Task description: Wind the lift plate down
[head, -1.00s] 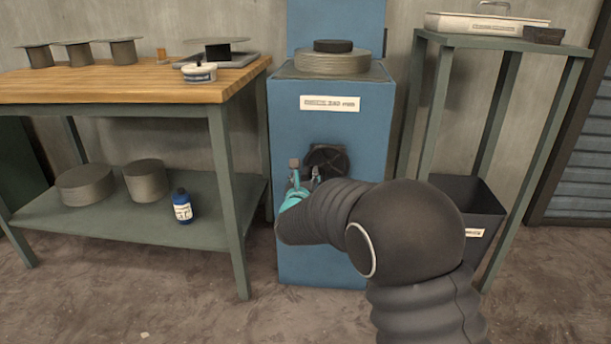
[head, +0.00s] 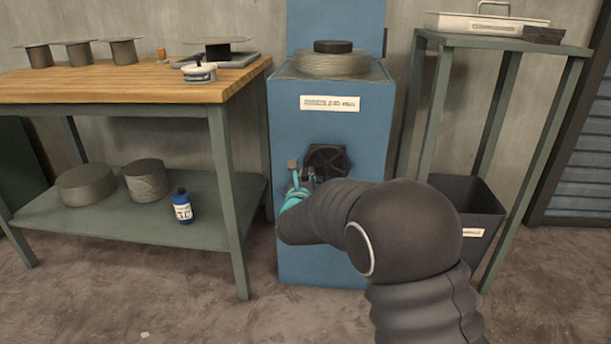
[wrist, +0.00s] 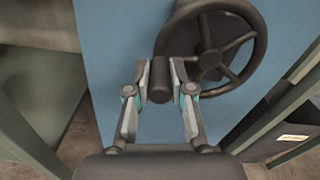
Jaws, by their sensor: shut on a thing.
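A dark spoked handwheel (head: 328,162) is mounted on the front of the blue cabinet (head: 330,235). In the wrist view the handwheel (wrist: 211,46) has a round dark knob (wrist: 160,90) at its lower left rim. My gripper (wrist: 160,80) is shut on this knob, one finger on each side. In the head view my gripper (head: 301,178) is at the left of the wheel, partly hidden by my arm. On top of the cabinet a round grey plate stack (head: 333,65) carries a small black disc (head: 333,46).
A green stand (head: 500,44) with a dark bin (head: 470,205) is close on the right. The floor in front is clear.

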